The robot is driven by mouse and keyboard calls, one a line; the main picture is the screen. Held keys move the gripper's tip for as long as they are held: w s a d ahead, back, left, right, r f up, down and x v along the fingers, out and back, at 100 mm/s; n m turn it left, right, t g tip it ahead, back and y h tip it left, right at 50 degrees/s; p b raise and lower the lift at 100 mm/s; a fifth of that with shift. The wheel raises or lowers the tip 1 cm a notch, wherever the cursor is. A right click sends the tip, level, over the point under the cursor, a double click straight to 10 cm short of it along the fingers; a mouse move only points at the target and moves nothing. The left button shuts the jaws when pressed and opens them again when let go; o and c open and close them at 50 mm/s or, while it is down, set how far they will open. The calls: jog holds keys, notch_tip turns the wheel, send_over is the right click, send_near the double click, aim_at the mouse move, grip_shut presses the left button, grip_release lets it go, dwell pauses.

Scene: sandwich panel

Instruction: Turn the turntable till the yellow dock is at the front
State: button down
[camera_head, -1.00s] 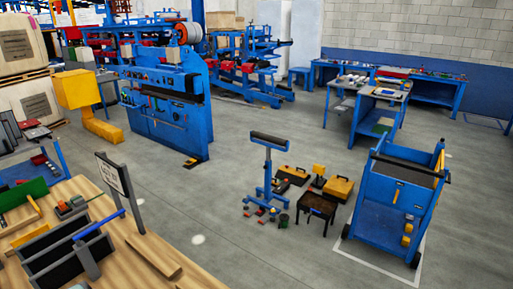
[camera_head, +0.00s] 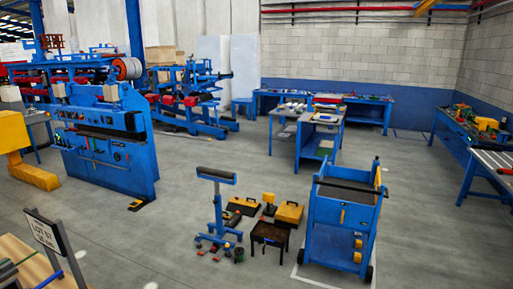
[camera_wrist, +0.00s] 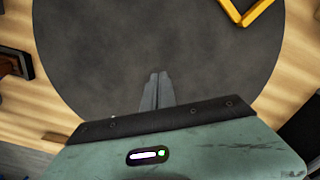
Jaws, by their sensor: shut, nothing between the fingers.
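In the wrist view, the turntable (camera_wrist: 95,50) is a large dark grey disc on a wooden surface, and the top of it is cut off by the frame. The yellow dock shows as a yellow angled frame (camera_wrist: 262,14) at the top right, over the disc near its rim, and partly out of view. My gripper (camera_wrist: 158,75) is shut and empty, with its fingers over the lower middle of the disc. I cannot tell whether the fingertips touch it. Neither the turntable nor the dock shows in the head view.
In the wrist view, a dark and brown object (camera_wrist: 15,62) sits left of the disc. In the head view, a signboard (camera_head: 45,232) stands at the wooden table's corner (camera_head: 30,268). A blue cart (camera_head: 340,215) and a roller stand (camera_head: 217,205) stand on the open floor.

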notch_tip(320, 180, up, 5)
jog(key=shift+p, duration=1.05)
